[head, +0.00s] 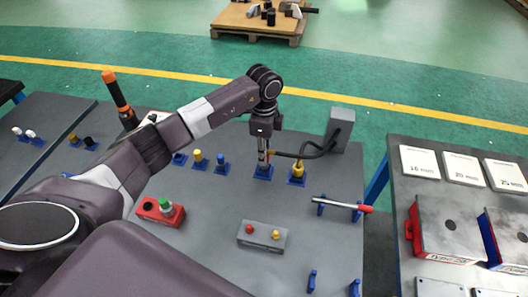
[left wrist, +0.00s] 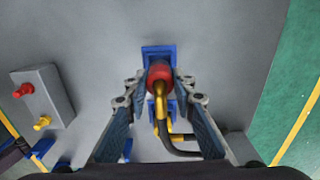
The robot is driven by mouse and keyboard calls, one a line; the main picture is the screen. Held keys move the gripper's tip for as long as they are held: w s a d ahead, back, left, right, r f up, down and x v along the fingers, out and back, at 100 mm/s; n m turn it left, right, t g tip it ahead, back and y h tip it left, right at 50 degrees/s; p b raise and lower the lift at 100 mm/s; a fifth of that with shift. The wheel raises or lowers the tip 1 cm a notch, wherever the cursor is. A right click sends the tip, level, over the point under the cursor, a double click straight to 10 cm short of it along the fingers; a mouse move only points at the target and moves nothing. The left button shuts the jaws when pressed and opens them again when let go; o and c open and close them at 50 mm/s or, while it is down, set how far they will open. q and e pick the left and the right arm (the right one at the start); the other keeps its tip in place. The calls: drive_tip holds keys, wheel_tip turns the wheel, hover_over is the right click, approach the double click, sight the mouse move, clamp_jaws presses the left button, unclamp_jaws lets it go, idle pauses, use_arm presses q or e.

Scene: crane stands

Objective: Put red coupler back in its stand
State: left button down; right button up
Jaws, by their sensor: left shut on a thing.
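The red coupler (left wrist: 159,73) shows between the fingertips of my left gripper (left wrist: 160,80) in the left wrist view, and the gripper is shut on it. A blue stand (left wrist: 158,51) lies directly beyond the coupler there. In the head view my left gripper (head: 264,157) points down over this blue stand (head: 262,173); the fingers largely hide the coupler. I cannot tell whether the coupler touches the stand or is above it. The yellow coupler (head: 298,168) sits in its own blue stand just to the right. My right gripper is not in view.
A grey box (head: 340,130) with dark hoses stands behind the couplers. A red-handled tool (head: 342,204) lies on blue holders at right. A button box (head: 262,236) and a red box with a green button (head: 161,211) stand in front.

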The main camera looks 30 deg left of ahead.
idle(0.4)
use_arm(q)
drive_tip(key=shift+f+b, duration=0.9)
drive_tip(key=shift+f, duration=0.65)
drive_tip(key=c, duration=1.5)
unclamp_jaws()
drive_tip(key=shift+r, duration=0.1)
drive_tip(key=shift+c, duration=0.2)
drive_tip(key=shift+r+p, duration=2.15)
drive_tip(key=shift+r, duration=0.4)
